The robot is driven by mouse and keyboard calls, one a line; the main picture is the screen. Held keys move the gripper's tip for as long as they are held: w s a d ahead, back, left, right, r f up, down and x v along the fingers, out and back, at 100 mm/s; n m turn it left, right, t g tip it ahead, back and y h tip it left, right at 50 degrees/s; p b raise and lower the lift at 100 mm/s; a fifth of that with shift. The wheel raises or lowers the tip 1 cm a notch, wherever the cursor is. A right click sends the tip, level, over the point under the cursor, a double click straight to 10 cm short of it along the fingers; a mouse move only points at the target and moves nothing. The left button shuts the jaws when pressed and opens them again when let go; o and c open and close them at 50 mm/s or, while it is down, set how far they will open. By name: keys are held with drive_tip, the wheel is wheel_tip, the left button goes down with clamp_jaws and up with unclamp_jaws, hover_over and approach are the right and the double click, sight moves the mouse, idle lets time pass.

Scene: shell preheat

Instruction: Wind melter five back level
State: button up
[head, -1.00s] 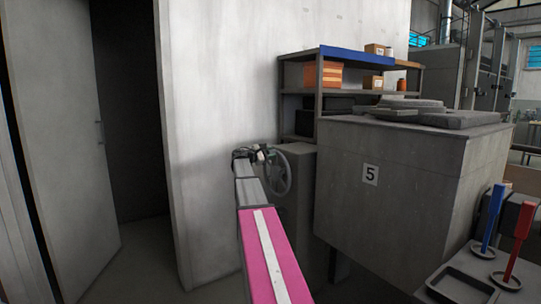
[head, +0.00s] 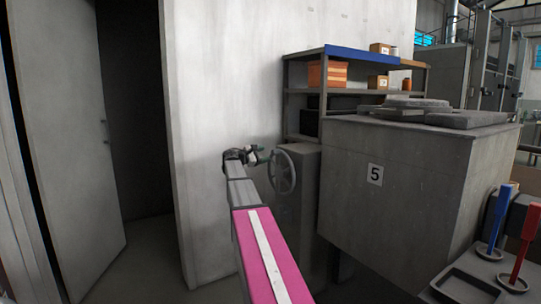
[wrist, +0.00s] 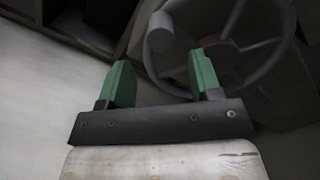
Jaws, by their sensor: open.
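Melter five (head: 345,200) is a large grey box with a white "5" label, right of centre in the head view. My gripper (head: 266,155) is beside the wheel's upper left rim. In the wrist view the two green fingers of my gripper (wrist: 161,82) are spread with nothing between them. The handwheel (wrist: 281,45) fills the upper right there, and its round-ended knob (wrist: 160,40) lies just beyond the gap between the fingers.
A pale wall (head: 215,110) stands close left of my arm, with an open grey door (head: 75,140) farther left. A shelf (head: 355,53) with boxes is behind the melter. Blue (head: 499,215) and red (head: 526,235) handles stand at lower right.

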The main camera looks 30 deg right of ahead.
drive_tip(key=shift+s+a, duration=0.15)
drive_tip(key=shift+a, duration=1.9)
drive_tip(key=s+a+f+m+y, duration=0.1)
drive_tip(key=s+a+f+y, duration=0.3)
drive_tip(key=f, duration=0.5)
drive_tip(key=s+a+f+m+y, duration=0.1)
drive_tip(key=s+a+f+y, duration=0.1)
drive_tip(key=s+a+f, duration=0.5)
drive_tip(key=s+a+f+m+y, duration=0.2)
drive_tip(key=s+a+f+y, duration=0.1)
drive_tip(key=f, duration=0.9)
drive_tip(key=s+a+f+m+y, duration=0.3)
drive_tip(key=s+a+f+y, duration=0.1)
drive_tip(key=s+a+f, duration=0.4)
drive_tip(key=s+a+f+m+g+y, duration=0.1)
drive_tip(key=s+a+f+m+y, duration=0.2)
drive_tip(key=s+a+f+y, duration=0.2)
drive_tip(key=s+a+f, duration=0.3)
drive_tip(key=s+a, duration=0.2)
drive_tip(key=s, duration=0.2)
drive_tip(key=shift+s+a+g, duration=0.15)
drive_tip(key=shift+a+g, duration=0.15)
